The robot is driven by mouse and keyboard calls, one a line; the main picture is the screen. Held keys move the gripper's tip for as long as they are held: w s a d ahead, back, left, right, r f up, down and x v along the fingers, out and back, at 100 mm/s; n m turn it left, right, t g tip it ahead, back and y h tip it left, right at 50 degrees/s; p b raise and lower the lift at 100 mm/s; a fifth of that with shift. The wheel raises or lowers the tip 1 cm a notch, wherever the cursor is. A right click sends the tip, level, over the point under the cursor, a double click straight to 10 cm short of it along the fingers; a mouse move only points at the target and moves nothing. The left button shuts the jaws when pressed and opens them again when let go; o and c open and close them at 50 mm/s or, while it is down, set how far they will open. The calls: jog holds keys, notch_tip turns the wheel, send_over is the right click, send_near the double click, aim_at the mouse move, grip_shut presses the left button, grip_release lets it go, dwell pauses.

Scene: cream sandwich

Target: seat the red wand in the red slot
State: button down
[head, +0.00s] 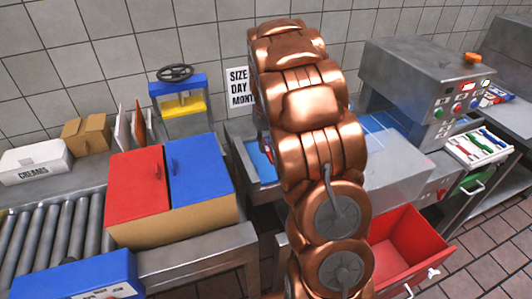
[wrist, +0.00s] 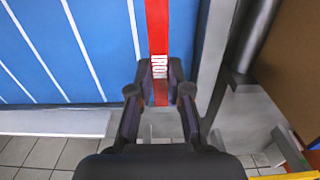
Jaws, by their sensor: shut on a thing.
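In the wrist view my gripper (wrist: 160,88) has its two dark fingertips on either side of a long red bar (wrist: 158,30), which looks like the red wand. The bar carries white lettering and runs up out of the top of the picture. It lies over or against a blue surface with white lines (wrist: 70,50); I cannot tell whether it touches. My gripper is shut on the bar. In the head view my copper arm hides the gripper and the bar. I cannot make out a red slot for certain in either view.
A grey metal edge (wrist: 212,60) runs right of the bar. In the head view, a box with red and blue lids (head: 190,235) stands left, a machine with buttons (head: 425,75) right. A white tray of coloured tools (head: 465,155) and an open red drawer (head: 425,235) are also right.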

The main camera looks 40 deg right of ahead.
aim_at(266, 163)
jog(key=shift+f+p, duration=0.6)
jog(key=shift+f, duration=1.95)
jog(key=shift+f, duration=0.15)
jog(key=c, duration=1.1)
grip_release()
notch_tip(266, 163, up, 11)
jog(key=b, duration=0.3)
jog(key=shift+f, duration=0.2)
jog(key=shift+s+r+b, duration=0.1)
jog(key=shift+r+b, duration=0.2)
jog(key=shift+r, duration=0.55)
